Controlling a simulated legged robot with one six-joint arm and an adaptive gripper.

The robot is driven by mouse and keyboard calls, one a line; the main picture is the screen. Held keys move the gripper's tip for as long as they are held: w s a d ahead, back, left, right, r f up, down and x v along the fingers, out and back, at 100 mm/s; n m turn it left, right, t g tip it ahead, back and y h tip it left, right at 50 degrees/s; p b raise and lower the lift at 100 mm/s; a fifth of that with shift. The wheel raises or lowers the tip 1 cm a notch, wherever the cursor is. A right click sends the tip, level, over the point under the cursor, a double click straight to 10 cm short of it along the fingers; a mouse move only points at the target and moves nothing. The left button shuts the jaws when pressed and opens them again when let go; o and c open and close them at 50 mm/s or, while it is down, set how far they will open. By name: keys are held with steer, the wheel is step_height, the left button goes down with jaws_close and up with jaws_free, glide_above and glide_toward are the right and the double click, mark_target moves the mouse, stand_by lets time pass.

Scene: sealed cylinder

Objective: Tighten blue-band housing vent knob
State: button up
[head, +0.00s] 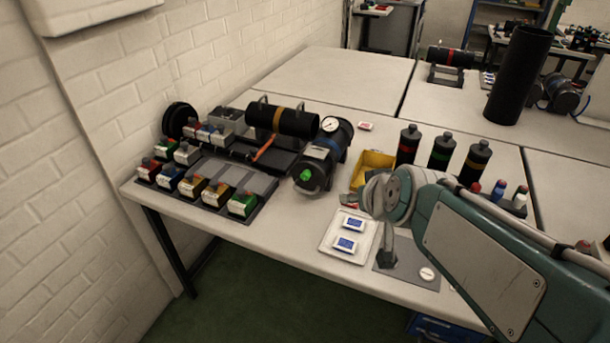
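The blue-band housing (325,152) is a black cylinder lying on the table, with a blue band around its middle and a white-faced gauge (329,125) on top. Its near end cap carries a bright green knob (305,175); I cannot tell whether this is the vent knob or how tight it is. My arm reaches in from the right, with a grey joint (392,197) at its visible end, to the right of the housing.
An orange-band cylinder (283,120) lies left of the housing, above a rack (230,177) with several coloured boxes. A yellow bin (373,165) and black bottles (440,148) stand to its right. A white tray (349,236) lies in front. Clear tabletop (270,232) lies front left.

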mark_target(304, 178)
steer(key=s+d+m, duration=0.1)
steer(key=s+d, duration=0.1)
steer(key=s, duration=0.2)
steer(key=w+a+f+m+t, duration=0.1)
steer(key=w+a+f, duration=0.1)
steer(key=w+a, duration=0.35)
steer(key=w+a+f+t+h, duration=0.1)
steer(key=w+a+t, duration=0.1)
steer(key=w, duration=0.6)
steer(key=w+a+f+m+t, duration=0.1)
steer(key=w+a+f, duration=0.1)
steer(key=w+a, duration=0.35)
steer(key=w+a+f+m+t+h, duration=0.1)
steer(key=a+f+h, duration=0.15)
steer(key=f, duration=0.25)
steer(key=w+a+f+m+t+h, duration=0.1)
steer(key=w+f+t+h, duration=0.15)
steer(key=f, duration=0.35)
steer(key=w+a+f+h, duration=0.1)
steer(key=f+h, duration=0.2)
steer(key=f, duration=0.2)
steer(key=x, duration=1)
steer(key=shift+w, duration=0.1)
steer(key=shift+r, duration=0.1)
jaws_close()
